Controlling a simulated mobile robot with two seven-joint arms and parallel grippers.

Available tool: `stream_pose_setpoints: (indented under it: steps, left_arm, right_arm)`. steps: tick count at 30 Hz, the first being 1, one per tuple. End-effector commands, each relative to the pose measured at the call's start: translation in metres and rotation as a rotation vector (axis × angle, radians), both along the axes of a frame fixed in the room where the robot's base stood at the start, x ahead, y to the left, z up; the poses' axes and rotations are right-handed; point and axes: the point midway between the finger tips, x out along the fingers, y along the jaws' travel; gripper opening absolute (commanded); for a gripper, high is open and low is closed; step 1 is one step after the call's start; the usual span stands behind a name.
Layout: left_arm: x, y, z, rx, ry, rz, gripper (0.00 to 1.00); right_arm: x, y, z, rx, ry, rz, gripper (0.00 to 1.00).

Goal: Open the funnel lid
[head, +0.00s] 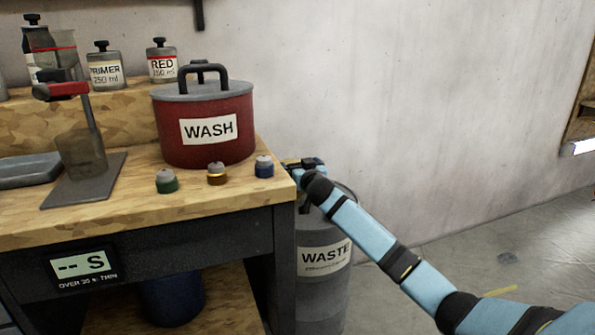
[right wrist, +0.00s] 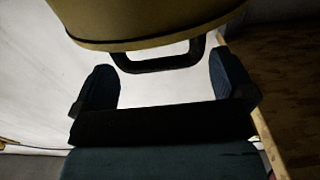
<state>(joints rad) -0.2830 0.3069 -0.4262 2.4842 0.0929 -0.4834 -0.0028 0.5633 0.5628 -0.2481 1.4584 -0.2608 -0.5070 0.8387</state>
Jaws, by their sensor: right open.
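The grey waste drum (head: 322,292), labelled WASTE, stands on the floor beside the bench's right end. My right arm hides part of its top. My right gripper (head: 303,165) is over the drum's top by the bench corner. In the right wrist view, the open fingers (right wrist: 164,78) stand either side of a black loop handle (right wrist: 160,63), with gaps on both sides. The handle hangs from the edge of an olive round part (right wrist: 150,25), which looks like the funnel lid. Whether it is shut cannot be told. My left gripper is not in view.
The wooden bench top (head: 130,222) is left of my right gripper. A red WASH pot (head: 205,150) and small green (head: 167,182), amber (head: 217,174) and blue (head: 264,167) jars stand near its right end. The floor (head: 470,250) right of the drum is mostly clear.

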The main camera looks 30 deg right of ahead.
Motion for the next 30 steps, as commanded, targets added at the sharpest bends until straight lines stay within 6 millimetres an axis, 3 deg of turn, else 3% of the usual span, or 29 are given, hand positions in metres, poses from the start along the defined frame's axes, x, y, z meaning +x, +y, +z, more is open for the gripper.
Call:
stream_pose_setpoints:
  steps: [6, 15, 16, 23, 30]
  left_arm:
    - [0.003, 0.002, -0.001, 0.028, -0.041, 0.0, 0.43]
    - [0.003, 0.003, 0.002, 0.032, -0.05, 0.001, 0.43]
    - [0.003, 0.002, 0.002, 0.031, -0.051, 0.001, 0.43]
    - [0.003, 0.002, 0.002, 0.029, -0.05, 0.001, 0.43]
    - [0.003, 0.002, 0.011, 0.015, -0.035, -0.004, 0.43]
  right_arm:
    - [0.017, -0.004, 0.0, 0.0, -0.001, 0.001, 1.0]
    - [0.019, -0.005, 0.0, 0.001, 0.0, 0.0, 1.0]
    - [0.019, -0.005, 0.0, 0.001, 0.0, 0.001, 0.98]
    - [0.019, -0.004, 0.0, 0.001, 0.0, 0.001, 0.46]
    - [0.02, -0.005, 0.005, 0.004, 0.011, 0.0, 0.46]
